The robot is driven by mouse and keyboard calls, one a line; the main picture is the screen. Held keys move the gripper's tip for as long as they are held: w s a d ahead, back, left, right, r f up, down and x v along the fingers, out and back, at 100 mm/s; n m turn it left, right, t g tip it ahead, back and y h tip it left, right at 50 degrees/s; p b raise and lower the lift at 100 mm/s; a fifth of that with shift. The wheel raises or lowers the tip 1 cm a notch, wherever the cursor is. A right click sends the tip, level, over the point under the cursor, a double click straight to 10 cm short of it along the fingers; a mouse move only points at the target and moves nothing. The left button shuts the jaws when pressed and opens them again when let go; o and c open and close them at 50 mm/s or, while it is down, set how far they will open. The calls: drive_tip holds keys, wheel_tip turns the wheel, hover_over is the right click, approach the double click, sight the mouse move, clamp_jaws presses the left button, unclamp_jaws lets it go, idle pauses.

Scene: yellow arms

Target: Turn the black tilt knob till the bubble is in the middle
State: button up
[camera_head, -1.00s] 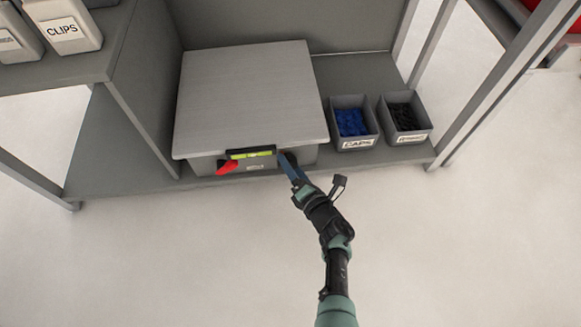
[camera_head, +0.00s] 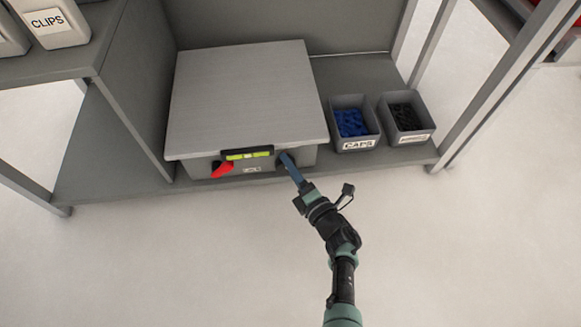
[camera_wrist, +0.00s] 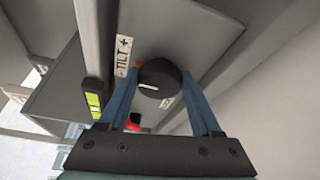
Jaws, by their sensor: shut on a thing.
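The black tilt knob (camera_wrist: 158,78) is on the front of a grey box, between the two blue fingers of my gripper (camera_wrist: 160,80), which are shut on it. Its white pointer line points left in the wrist view. A "TILT +" label (camera_wrist: 123,55) is beside it. In the head view my gripper (camera_head: 285,158) reaches the box front from below right and mostly hides the knob. The yellow-green level vial (camera_head: 247,154) is in a black holder at the plate's front edge; it also shows in the wrist view (camera_wrist: 94,104). I cannot tell exactly where its bubble is.
The grey box with its flat plate (camera_head: 245,95) stands on a low shelf. A red lever (camera_head: 222,170) sticks out left of the knob. A caps bin (camera_head: 355,144) and a bin of black parts (camera_head: 405,136) stand to the right. The floor in front is clear.

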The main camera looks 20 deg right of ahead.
drive_tip(key=o, duration=1.4)
drive_tip(key=shift+c, duration=0.2)
drive_tip(key=s+d+r+p, duration=0.1)
drive_tip(key=s+p, duration=0.5)
drive_tip(key=s, duration=0.6)
drive_tip(key=shift+s+d, duration=0.15)
drive_tip(key=shift+s, duration=0.25)
